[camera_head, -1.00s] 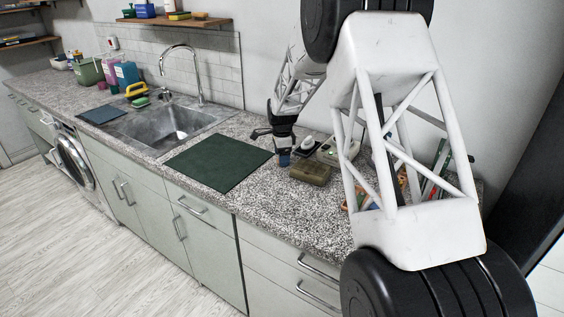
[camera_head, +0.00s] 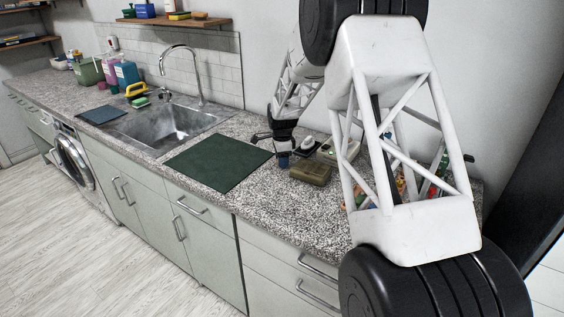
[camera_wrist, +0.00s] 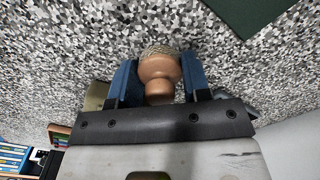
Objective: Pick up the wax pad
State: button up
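A round wooden knob (camera_wrist: 161,72) with a pale textured part at its far end sits in the middle of the wrist view. It appears to be the wax pad, though I see no label. My gripper (camera_wrist: 160,66) points down over the granite counter, with one blue finger on each side of the knob. The fingers are apart, with little or no gap to the knob; I see no clear grip. In the head view my gripper (camera_head: 283,161) is low over the counter, left of an olive-brown box, and mostly hides the knob.
The olive-brown box (camera_head: 310,173) stands close to the right of my gripper. A dark green mat (camera_head: 218,162) lies to the left, with the sink (camera_head: 172,125) beyond it. A white item (camera_head: 307,142) stands behind the box. The granite counter (camera_head: 290,215) in front is clear.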

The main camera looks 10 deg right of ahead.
jog(key=c, duration=0.4)
jog(key=shift+r, duration=0.15)
jog(key=shift+r, duration=1.5)
jog(key=shift+s+r, duration=0.2)
jog(key=shift+s, duration=0.15)
jog(key=s, duration=0.5)
jog(key=s+r, duration=0.1)
jog(key=s, duration=0.9)
jog(key=shift+s+a+r, duration=0.15)
jog(key=shift+a, duration=0.05)
